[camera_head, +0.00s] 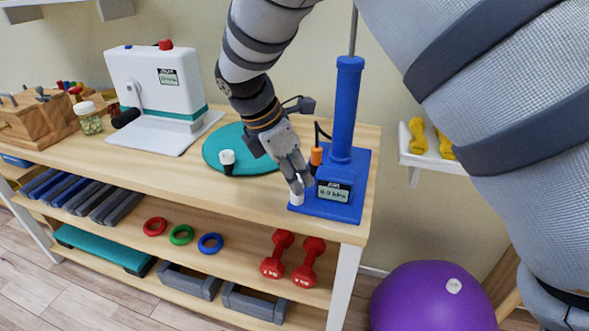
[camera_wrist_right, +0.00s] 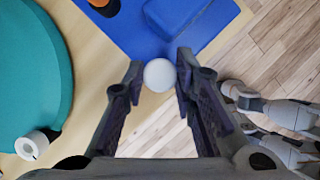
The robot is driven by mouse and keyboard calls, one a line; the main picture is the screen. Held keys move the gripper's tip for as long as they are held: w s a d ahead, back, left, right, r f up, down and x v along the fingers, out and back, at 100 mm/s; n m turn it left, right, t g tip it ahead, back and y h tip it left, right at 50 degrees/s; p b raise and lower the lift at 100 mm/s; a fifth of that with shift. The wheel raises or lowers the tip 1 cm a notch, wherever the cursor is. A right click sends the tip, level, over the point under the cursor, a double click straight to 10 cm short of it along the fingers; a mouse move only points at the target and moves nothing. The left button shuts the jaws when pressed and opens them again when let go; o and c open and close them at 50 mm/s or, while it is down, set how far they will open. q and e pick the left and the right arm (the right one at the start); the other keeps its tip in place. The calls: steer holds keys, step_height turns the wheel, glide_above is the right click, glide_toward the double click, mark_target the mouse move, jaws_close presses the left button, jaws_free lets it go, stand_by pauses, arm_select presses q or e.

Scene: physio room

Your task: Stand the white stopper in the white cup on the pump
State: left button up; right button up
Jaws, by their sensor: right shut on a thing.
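My right gripper (camera_head: 308,180) reaches down at the front left corner of the blue pump (camera_head: 344,110). Its fingers are shut on a small white round piece, taken as the white stopper (camera_wrist_right: 160,75), which also shows between the fingertips of the right gripper (camera_wrist_right: 157,88) in the wrist view.
A teal disc (camera_head: 222,145) lies left of the pump, with a white-topped dark piece (camera_head: 228,157) on it. An orange-topped dark piece (camera_head: 316,157) stands on the pump base, close behind the fingers. A white machine (camera_head: 140,85) stands further left. The table's front edge is near.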

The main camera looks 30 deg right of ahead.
steer(key=shift+f, duration=0.6)
stand_by(0.4)
steer(key=o, duration=1)
steer(key=shift+o, duration=0.3)
steer(key=shift+r+p, duration=0.6)
steer(key=shift+r, duration=2.95)
arm_select(q)
steer(key=shift+w+r+t, duration=0.4)
steer(key=shift+w+r, duration=0.45)
steer(key=shift+w, duration=0.1)
arm_select(e)
steer(key=shift+f, duration=0.1)
